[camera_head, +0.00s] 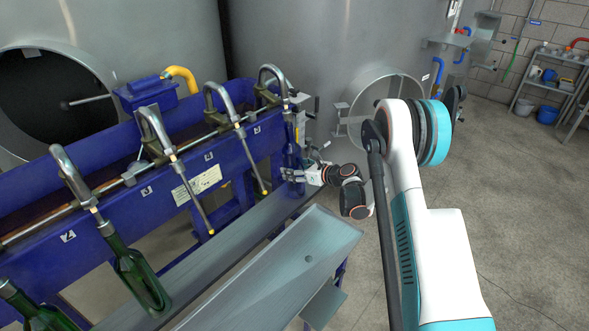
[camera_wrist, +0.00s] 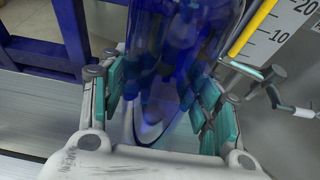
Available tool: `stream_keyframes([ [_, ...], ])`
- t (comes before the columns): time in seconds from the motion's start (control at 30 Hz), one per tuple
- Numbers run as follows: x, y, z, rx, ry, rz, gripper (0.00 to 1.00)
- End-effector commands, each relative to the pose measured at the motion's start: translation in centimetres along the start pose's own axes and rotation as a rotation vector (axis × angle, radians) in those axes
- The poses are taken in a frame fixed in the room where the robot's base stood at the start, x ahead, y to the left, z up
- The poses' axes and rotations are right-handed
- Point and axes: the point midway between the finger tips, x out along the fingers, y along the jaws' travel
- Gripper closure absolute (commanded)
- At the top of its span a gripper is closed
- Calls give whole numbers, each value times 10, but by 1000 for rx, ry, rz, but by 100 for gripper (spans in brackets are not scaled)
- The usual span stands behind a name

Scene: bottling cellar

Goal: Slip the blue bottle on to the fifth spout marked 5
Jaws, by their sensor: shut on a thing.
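The blue bottle (camera_head: 291,157) is upright under the fifth spout (camera_head: 272,75), beside the plate marked 5 (camera_head: 257,129), at the far end of the blue filler. My gripper (camera_head: 297,175) is shut around its lower body. In the wrist view the bottle (camera_wrist: 180,60) stands between the teal finger pads of my gripper (camera_wrist: 170,105), and its base shows low between them. The bottle's mouth is too small in the head view and out of the wrist view, so I cannot tell whether the spout's tube is inside the neck.
Green bottles (camera_head: 138,280) stand at the near spouts on the left. The third spout's tube (camera_head: 195,205) and the fourth spout's tube (camera_head: 254,170) hang bare. A steel rail (camera_head: 215,255) runs below. A numbered scale (camera_wrist: 285,35) with a yellow strip stands close right of the bottle.

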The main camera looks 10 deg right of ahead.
Motion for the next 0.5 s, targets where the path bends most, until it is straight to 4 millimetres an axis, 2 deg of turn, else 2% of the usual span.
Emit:
stream_keyframes([
  [0.4,1,0,-5,1,-1,0,82],
  [0.43,1,0,-5,1,-1,0,36],
  [0.5,1,0,-5,1,-1,0,20],
])
